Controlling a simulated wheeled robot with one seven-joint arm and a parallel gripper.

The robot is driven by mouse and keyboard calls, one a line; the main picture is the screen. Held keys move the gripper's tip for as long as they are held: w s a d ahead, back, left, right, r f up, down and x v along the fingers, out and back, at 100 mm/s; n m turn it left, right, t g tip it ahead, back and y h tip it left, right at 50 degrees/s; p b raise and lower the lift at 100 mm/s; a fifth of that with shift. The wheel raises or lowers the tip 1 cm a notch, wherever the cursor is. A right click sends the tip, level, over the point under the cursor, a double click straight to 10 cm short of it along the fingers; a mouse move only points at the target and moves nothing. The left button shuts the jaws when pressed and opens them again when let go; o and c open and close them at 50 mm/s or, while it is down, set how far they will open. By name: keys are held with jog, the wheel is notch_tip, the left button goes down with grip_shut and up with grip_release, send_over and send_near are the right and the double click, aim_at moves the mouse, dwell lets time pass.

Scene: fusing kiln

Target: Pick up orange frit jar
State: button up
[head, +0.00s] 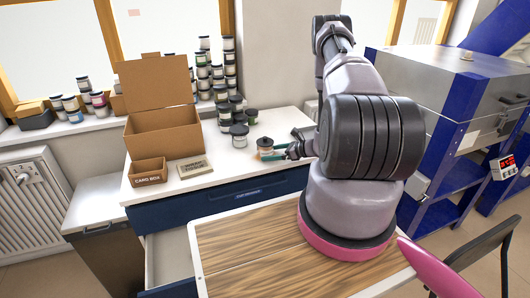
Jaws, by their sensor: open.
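The orange frit jar (265,147) is a small jar with a dark lid and an orange band. It stands upright on the white counter top (225,178), right of several dark-lidded jars. My gripper (272,153) reaches in from the right with its teal fingers at the jar. The fingers are open, and one shows at the jar's lower right side. The fingers are small in the picture, and I cannot tell whether they touch the jar or fully straddle it.
Grey jars (239,136) stand close left of the orange one. A large open cardboard box (160,132), a small card box (149,172) and a flat package (196,167) are on the counter's left. A blue kiln (450,95) stands right. An open drawer (170,258) juts out below the counter.

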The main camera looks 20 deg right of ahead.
jog(key=shift+w+a+f, duration=0.25)
jog(key=shift+w+a, duration=0.05)
jog(key=shift+w, duration=0.05)
jog(key=c, duration=0.7)
jog(key=shift+r, duration=0.15)
